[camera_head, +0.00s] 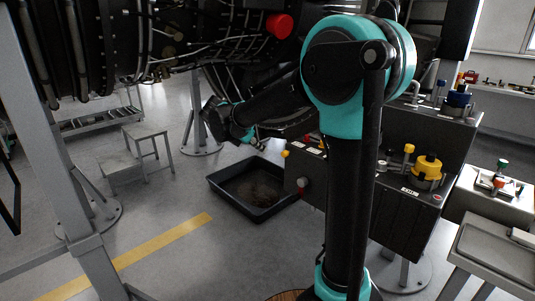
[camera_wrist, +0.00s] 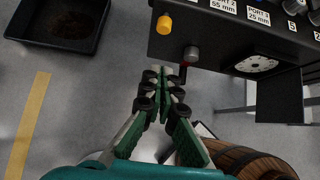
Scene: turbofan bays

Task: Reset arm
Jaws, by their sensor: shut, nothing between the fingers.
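My arm rises in the middle of the head view and bends left under the engine. My gripper (camera_wrist: 163,78) points forward in the wrist view, with its green fingers together and nothing between them. In the head view only a small part of the hand shows beside the black port panel (camera_head: 391,213). In the wrist view the panel (camera_wrist: 222,50) lies just beyond and right of the fingertips. It bears a yellow cap (camera_wrist: 164,24) and a grey knob (camera_wrist: 191,54). I cannot tell the exact gap between fingertips and panel.
A black tray (camera_head: 225,199) lies on the floor, left of the panel; it also shows in the wrist view (camera_wrist: 54,45). A wooden barrel (camera_wrist: 243,160) stands at lower right there. The engine (camera_head: 175,40) hangs above. A grey stand leg (camera_head: 62,130) is at left. Floor around the yellow line (camera_head: 140,255) is clear.

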